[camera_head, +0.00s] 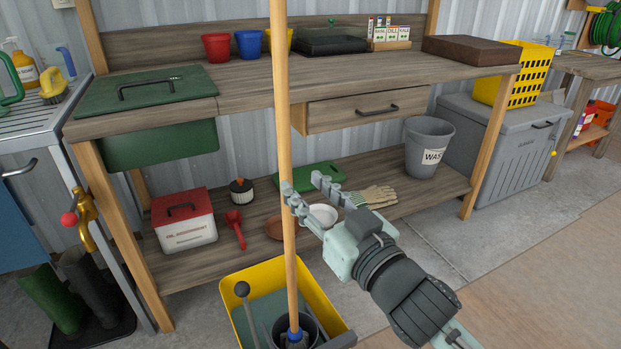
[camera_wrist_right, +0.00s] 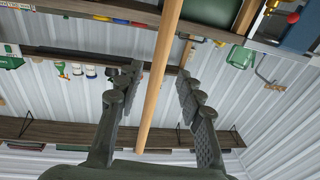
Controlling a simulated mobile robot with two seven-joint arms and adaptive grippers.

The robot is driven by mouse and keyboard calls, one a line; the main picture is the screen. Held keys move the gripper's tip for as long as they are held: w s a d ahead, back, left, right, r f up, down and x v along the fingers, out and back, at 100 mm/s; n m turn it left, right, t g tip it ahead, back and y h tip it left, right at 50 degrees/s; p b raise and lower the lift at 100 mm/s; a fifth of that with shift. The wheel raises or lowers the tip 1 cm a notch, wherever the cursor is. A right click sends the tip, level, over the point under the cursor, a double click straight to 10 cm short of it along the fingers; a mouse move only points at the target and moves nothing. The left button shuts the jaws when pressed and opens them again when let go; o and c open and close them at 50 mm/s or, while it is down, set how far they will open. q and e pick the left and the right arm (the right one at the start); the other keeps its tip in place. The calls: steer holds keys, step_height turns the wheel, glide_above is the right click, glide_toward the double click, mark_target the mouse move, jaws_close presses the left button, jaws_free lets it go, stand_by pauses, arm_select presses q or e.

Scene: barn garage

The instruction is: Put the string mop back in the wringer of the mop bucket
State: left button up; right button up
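The string mop's wooden handle (camera_head: 283,120) stands nearly upright in the head view. Its blue collar (camera_head: 294,335) is inside the dark round wringer (camera_head: 316,329) of the yellow mop bucket (camera_head: 316,290). The strings are hidden, so I cannot tell how deep the mop sits. My right gripper (camera_head: 304,190) is at the handle above the bucket. In the right wrist view the handle (camera_wrist_right: 160,70) passes between the spread fingers of the gripper (camera_wrist_right: 158,80), with a gap on each side. My left gripper is not in view.
The wooden workbench (camera_head: 240,93) stands close behind the handle. A lever with a dark knob (camera_head: 243,289) rises from the bucket. Open floor (camera_head: 540,270) lies at right.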

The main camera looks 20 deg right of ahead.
steer(key=s+d+f+g+h, duration=0.1)
steer(key=d+f+g+h, duration=0.15)
steer(key=f, duration=0.55)
steer(key=s+d+f+m+g+h, duration=0.1)
steer(key=s+d+f+g, duration=0.15)
steer(key=f, duration=0.45)
steer(key=d+f+g+h, duration=0.1)
steer(key=d+f+g, duration=0.2)
steer(key=f, duration=0.5)
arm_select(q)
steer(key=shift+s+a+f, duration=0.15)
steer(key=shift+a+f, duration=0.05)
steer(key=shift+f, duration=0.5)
arm_select(e)
steer(key=s+d+f+g, duration=0.1)
steer(key=s+f+g, duration=0.6)
steer(key=s+f, duration=0.7)
steer(key=shift+f+n, duration=0.4)
steer(key=shift+f, duration=0.1)
steer(key=shift+s, duration=0.1)
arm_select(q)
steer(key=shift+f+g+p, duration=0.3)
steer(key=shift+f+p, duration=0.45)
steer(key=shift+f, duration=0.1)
arm_select(e)
steer(key=shift+f+g, duration=0.3)
steer(key=shift+f, duration=0.5)
